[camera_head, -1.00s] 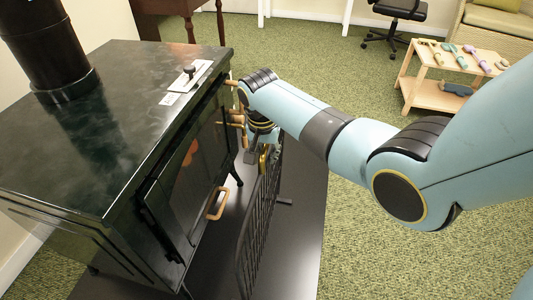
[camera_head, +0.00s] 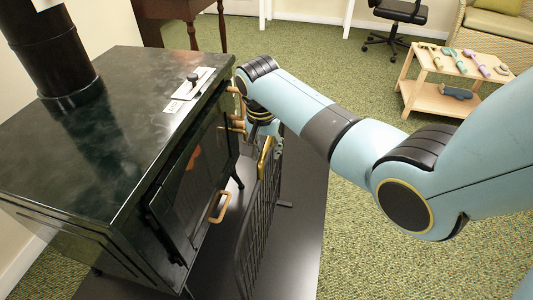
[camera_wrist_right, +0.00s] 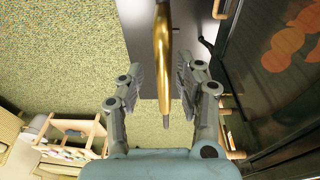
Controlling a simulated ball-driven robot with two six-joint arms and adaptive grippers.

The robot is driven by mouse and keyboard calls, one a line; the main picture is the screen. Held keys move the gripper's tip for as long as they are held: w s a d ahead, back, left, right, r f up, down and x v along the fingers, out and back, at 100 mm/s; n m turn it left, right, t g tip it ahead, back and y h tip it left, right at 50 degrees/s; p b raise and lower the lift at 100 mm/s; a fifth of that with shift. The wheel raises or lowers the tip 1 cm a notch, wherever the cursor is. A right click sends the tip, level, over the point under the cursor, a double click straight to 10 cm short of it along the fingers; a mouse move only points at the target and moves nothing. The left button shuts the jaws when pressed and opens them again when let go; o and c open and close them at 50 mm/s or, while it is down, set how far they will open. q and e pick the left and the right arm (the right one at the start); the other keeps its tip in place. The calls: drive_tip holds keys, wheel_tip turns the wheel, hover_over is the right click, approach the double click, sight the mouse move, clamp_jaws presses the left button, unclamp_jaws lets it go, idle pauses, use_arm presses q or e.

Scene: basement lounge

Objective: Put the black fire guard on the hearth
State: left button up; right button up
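The black fire guard (camera_head: 250,235) is a barred panel with a gold top rail (camera_head: 264,158). It stands upright on the dark hearth plate (camera_head: 300,235), in front of the stove door, with a foot (camera_head: 284,204) on the plate. My right gripper (camera_head: 266,134) is just above the far end of the rail, partly hidden by my arm. In the right wrist view the gripper (camera_wrist_right: 161,76) is open, its fingers on either side of the gold rail (camera_wrist_right: 162,45) with gaps showing. My left gripper is not in view.
The dark green stove (camera_head: 110,130) fills the left, with a copper door handle (camera_head: 219,207) facing the guard. A wooden rack (camera_head: 440,97) with tools stands at the right back, near an office chair (camera_head: 400,20). Green carpet (camera_head: 330,75) between them is clear.

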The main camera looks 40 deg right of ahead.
drive_tip(key=r, duration=0.2)
drive_tip(key=r+p, duration=0.1)
drive_tip(key=r, duration=0.1)
drive_tip(key=a+r+p, duration=0.1)
drive_tip(key=r, duration=0.2)
drive_tip(key=shift+s, duration=0.3)
drive_tip(key=shift+f, duration=0.1)
drive_tip(key=s+a+r+n+t, duration=0.1)
drive_tip(key=s+r+n, duration=0.25)
drive_tip(key=s, duration=0.55)
drive_tip(key=s+r+n, duration=0.2)
drive_tip(key=s+n, duration=0.2)
drive_tip(key=s, duration=0.5)
drive_tip(key=s+a+r+n+t, duration=0.1)
drive_tip(key=s+r+n, duration=0.25)
drive_tip(key=s, duration=0.45)
drive_tip(key=s+d+f+g, duration=0.1)
drive_tip(key=s+f, duration=0.1)
drive_tip(key=f, duration=1.1)
drive_tip(key=s+d+f, duration=0.1)
drive_tip(key=d+f, duration=0.1)
drive_tip(key=f, duration=1.2)
drive_tip(key=s+f+g, duration=0.1)
drive_tip(key=s+f, duration=1.4)
drive_tip(key=s, duration=0.3)
drive_tip(key=shift+s+d+f+m+y, duration=0.2)
drive_tip(key=shift+s+d+m+y, duration=0.1)
drive_tip(key=shift+d+y, duration=0.1)
